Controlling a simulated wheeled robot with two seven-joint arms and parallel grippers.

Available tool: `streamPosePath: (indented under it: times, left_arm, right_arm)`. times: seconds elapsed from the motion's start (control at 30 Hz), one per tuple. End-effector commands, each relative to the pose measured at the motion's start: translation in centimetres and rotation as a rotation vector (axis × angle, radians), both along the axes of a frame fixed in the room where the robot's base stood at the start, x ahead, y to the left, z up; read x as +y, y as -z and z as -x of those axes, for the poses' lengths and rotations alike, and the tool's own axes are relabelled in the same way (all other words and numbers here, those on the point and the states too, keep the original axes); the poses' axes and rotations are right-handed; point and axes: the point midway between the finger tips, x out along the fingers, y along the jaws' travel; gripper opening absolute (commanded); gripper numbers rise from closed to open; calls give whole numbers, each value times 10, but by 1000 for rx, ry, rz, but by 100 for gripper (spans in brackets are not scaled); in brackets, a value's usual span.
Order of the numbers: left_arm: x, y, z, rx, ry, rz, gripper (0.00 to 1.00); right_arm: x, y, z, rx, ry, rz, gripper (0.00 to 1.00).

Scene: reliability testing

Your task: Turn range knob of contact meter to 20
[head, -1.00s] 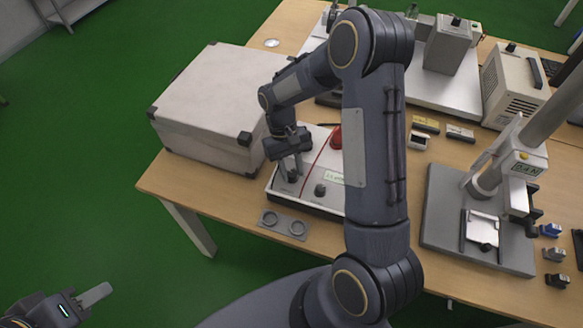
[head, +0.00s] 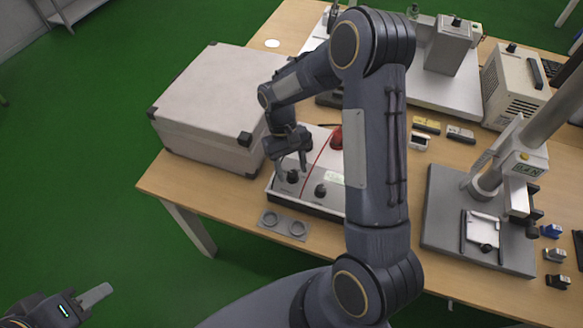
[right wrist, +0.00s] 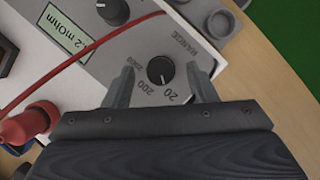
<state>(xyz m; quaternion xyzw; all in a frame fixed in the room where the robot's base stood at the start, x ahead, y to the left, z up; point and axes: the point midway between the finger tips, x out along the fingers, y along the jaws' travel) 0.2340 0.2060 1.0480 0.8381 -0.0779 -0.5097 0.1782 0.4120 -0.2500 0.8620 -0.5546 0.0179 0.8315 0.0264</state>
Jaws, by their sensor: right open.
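The contact meter (head: 312,203) is a white box on the table with a green mOhm display, which the right wrist view shows reading in part ".2 mOhm" (right wrist: 57,40). Its black range knob (right wrist: 160,70) has a white pointer line that points at the printed 20 (right wrist: 168,97). My right gripper (right wrist: 162,86) is open, its two fingers on either side of the knob with gaps to it. In the head view my right gripper (head: 293,163) is just above the range knob (head: 292,176). My left gripper (head: 92,298) is off the table at lower left; its opening is unclear.
A second black knob (head: 320,190) is on the meter. A red cable (right wrist: 75,62) crosses the panel, and a red knob-like part (right wrist: 22,128) is near the wrist. A white case (head: 205,105) stands left of the meter, and a grey two-ring plate (head: 284,224) lies in front.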

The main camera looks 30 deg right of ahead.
Motion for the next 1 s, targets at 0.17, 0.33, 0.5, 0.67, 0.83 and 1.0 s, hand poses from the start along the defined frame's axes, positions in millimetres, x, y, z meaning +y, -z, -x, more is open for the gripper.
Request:
streamPosePath:
  times: [0.17, 0.33, 0.5, 0.67, 0.83, 1.0]
  left_arm:
    - [0, 4, 0, 0, 0, 0, 36]
    - [0, 6, 0, 0, 0, 0, 36]
    - [0, 6, 0, 0, 0, 0, 36]
    - [0, 6, 0, 0, 0, 0, 36]
    - [0, 6, 0, 0, 0, 0, 36]
    - [0, 6, 0, 0, 0, 0, 36]
  right_arm:
    - [0, -26, -13, -9, -1, -1, 52]
    - [-1, -52, -23, -7, -2, 0, 52]
    - [-1, -65, -28, -3, -1, 0, 52]
    - [-1, -67, -28, -2, -1, -1, 52]
    - [-1, -67, -28, -2, -1, 0, 52]
    - [-1, -67, -28, -2, -1, 0, 52]
